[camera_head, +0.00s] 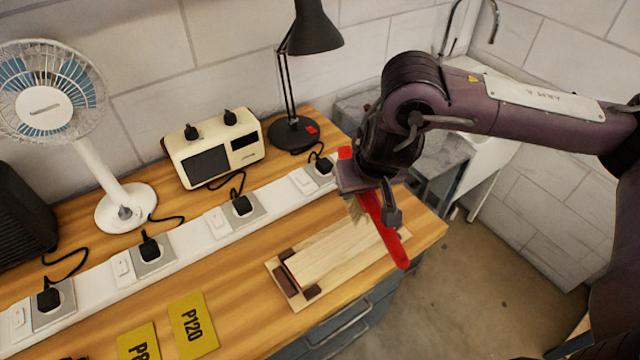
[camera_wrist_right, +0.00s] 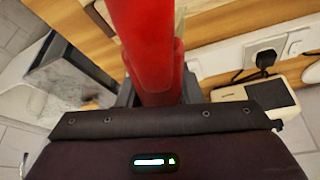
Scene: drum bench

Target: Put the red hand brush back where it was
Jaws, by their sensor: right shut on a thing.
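The red hand brush (camera_head: 371,209) is in my right gripper (camera_head: 375,200), above the right end of the bench. Its red handle points down and to the right, and its pale bristles show on the left side. In the right wrist view the red brush (camera_wrist_right: 150,45) fills the upper middle, between the jaws (camera_wrist_right: 158,92). Below and left of it in the head view lies a pale wooden board (camera_head: 335,257) with dark brown corner pieces. I cannot tell how high the brush is above the bench. My left gripper is not in view.
A white power strip (camera_head: 190,240) with several plugs runs along the wooden bench (camera_head: 245,310). Behind it stand a fan (camera_head: 125,205), a cream device (camera_head: 215,150) and a black lamp (camera_head: 292,133). Two yellow sandpaper sheets (camera_head: 193,325) lie at the front. A sink (camera_head: 490,150) is at right.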

